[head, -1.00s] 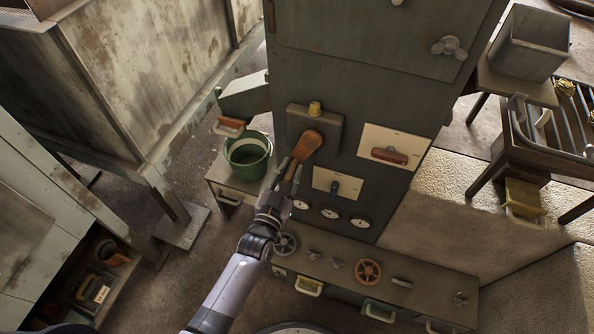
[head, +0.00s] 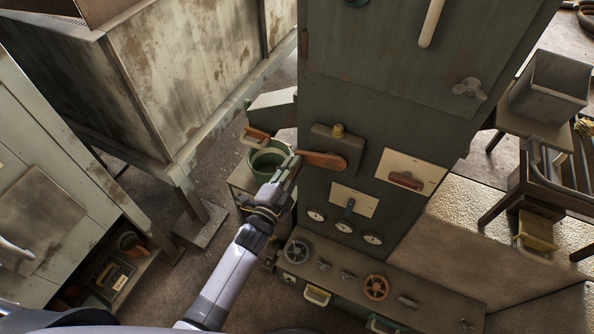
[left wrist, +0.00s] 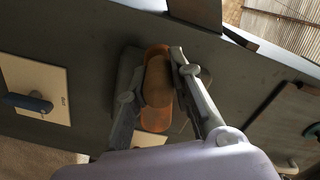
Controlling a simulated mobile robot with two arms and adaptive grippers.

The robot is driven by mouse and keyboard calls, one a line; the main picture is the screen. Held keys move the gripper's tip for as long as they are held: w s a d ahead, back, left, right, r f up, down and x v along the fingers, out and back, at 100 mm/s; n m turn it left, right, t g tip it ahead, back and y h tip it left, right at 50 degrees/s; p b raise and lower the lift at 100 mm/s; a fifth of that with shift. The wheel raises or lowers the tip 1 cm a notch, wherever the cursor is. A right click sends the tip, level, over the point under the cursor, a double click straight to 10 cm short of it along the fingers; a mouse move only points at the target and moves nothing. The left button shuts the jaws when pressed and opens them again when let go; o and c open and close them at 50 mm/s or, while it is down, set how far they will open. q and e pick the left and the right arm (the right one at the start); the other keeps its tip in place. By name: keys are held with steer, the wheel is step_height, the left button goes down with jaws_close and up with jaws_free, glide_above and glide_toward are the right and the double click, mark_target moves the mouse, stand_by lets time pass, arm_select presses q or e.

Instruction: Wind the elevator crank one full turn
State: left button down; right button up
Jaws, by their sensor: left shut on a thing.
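The crank arm points left, about level, in the head view. My left gripper (head: 291,167) is shut at its outer end, reaching up from below. In the left wrist view the orange crank (left wrist: 155,85) shows between the two fingers of my left gripper (left wrist: 148,68). The exact contact is partly hidden by the fingers. My right gripper is not in view.
A green bucket (head: 268,160) stands close behind my left gripper. A red-handled panel (head: 408,179), a blue-switch plate (head: 352,203) and round gauges are near the crank. A low console with handwheels (head: 376,287) lies below. A grey bin (head: 546,88) stands at right.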

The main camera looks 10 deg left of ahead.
arm_select(q)
steer(key=shift+w+a+r+m+p, duration=0.1)
steer(key=shift+r+m+p, duration=0.35)
steer(key=shift+r+m, duration=1.2)
steer(key=c, duration=1.4)
jaws_free()
steer(key=shift+f, duration=0.15)
steer(key=shift+f, duration=0.1)
steer(key=shift+s+a+f, duration=0.1)
steer(key=shift+s+a, duration=0.05)
steer(key=shift+s, duration=0.5)
steer(key=v, duration=1)
steer(key=shift+s+a, duration=0.15)
steer(key=shift+s, duration=0.2)
